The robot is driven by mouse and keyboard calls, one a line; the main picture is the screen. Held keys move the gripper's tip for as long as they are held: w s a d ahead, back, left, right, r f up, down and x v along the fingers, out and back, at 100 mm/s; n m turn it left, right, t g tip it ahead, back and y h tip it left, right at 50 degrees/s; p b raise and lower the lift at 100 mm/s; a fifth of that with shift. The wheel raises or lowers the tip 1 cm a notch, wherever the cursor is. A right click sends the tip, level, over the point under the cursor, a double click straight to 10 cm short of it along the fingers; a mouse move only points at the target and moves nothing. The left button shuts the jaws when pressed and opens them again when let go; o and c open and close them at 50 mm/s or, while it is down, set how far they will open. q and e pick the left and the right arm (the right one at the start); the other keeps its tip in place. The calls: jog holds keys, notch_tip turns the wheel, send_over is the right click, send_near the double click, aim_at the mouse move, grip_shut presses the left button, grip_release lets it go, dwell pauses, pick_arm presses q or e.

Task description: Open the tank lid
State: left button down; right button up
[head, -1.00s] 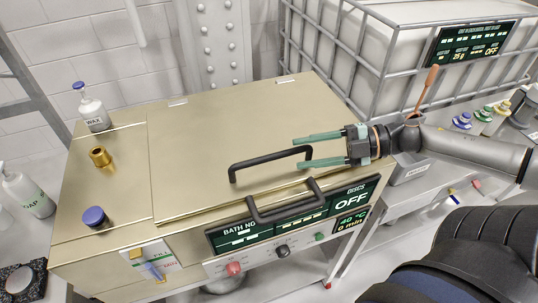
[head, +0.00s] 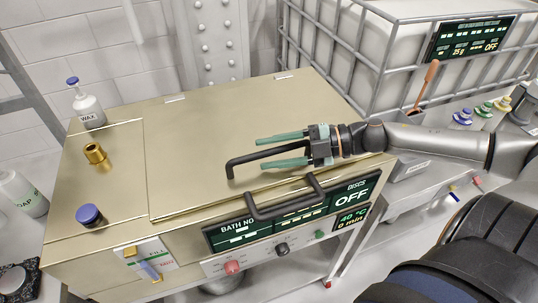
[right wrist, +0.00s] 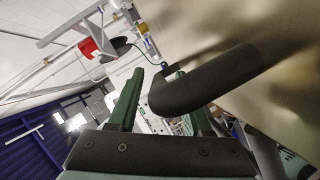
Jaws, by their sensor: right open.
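The tank lid (head: 215,130) is a flat brass-coloured panel lying shut on top of the tank (head: 130,262). A black bar handle (head: 243,160) stands on it near its front right part. My right gripper (head: 260,153) is open, its two green fingers pointing left along the handle. In the head view the bar shows between the fingers. In the right wrist view the dark handle (right wrist: 205,82) crosses close in front of the fingers (right wrist: 162,78). I cannot tell whether they touch it. My left gripper is not in view.
A second black handle (head: 287,207) is on the tank's front, above the control panel (head: 340,200). A WAX bottle (head: 88,108), brass fitting (head: 95,154) and blue cap (head: 90,215) stand left of the lid. A caged white container (head: 375,50) is behind right.

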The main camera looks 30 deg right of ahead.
jog(key=shift+w+a, duration=0.15)
jog(key=shift+a, duration=0.1)
grip_shut()
dwell(0.4)
dwell(1.1)
